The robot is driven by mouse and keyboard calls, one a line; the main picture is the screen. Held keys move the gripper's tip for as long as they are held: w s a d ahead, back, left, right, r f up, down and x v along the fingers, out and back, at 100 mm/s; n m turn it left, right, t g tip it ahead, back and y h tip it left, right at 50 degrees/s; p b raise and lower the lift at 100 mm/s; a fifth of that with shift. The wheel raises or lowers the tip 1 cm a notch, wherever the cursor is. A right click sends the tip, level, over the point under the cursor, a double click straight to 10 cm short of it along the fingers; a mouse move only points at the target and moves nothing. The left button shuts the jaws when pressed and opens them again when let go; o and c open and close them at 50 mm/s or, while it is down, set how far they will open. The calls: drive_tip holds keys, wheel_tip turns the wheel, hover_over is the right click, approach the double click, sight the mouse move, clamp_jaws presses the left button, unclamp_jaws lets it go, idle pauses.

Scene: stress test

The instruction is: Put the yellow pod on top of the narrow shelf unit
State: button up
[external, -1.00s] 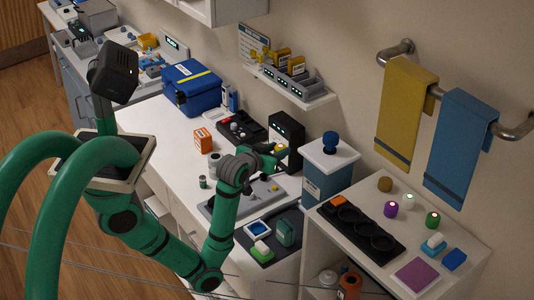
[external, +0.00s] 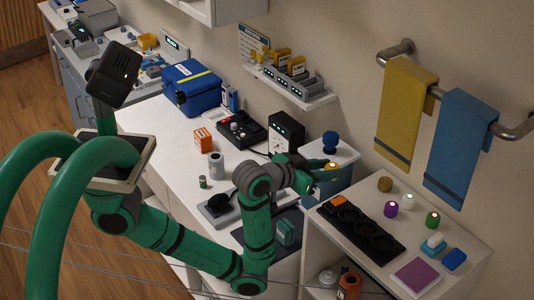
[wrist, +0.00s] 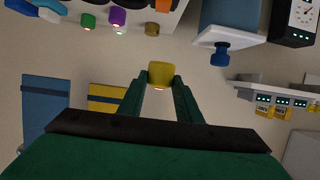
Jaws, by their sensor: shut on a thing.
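My gripper (external: 322,172) is shut on the yellow pod (external: 332,167), which has a glowing spot, and holds it in the air near the blue bin with the white lid. In the wrist view the yellow pod (wrist: 160,73) sits between the two green fingertips (wrist: 160,82). The narrow shelf unit (external: 462,229) is the white one at the right, with an open front. Its top lies to the right of my gripper and bears several items. The pod is apart from that top.
On the unit's top are a black tray (external: 372,237), a mustard pod (external: 385,184), a purple pod (external: 391,209), a green pod (external: 432,220) and a purple pad (external: 417,274). The blue bin's lid knob (external: 330,142) stands close to my gripper. Towels (external: 462,145) hang above.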

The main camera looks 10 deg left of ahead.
drive_tip(key=w+d+f, duration=0.4)
drive_tip(key=d, duration=0.4)
hover_over(365, 203)
drive_tip(key=f, duration=0.4)
drive_tip(key=shift+s+a+f, duration=0.15)
drive_tip(key=shift+a+f, duration=0.15)
drive_tip(key=shift+f, duration=0.1)
drive_tip(key=shift+w+d+f, duration=0.1)
drive_tip(key=shift+d+f, duration=0.1)
drive_tip(key=shift+f, duration=0.8)
drive_tip(key=shift+w+d+f, duration=0.1)
drive_tip(key=shift+d+f, duration=0.05)
drive_tip(key=shift+f, duration=0.85)
drive_tip(key=shift+f, duration=0.15)
drive_tip(key=o, duration=1)
drive_tip(key=shift+r, duration=0.2)
drive_tip(key=v, duration=1.2)
drive_tip(key=shift+f, duration=0.1)
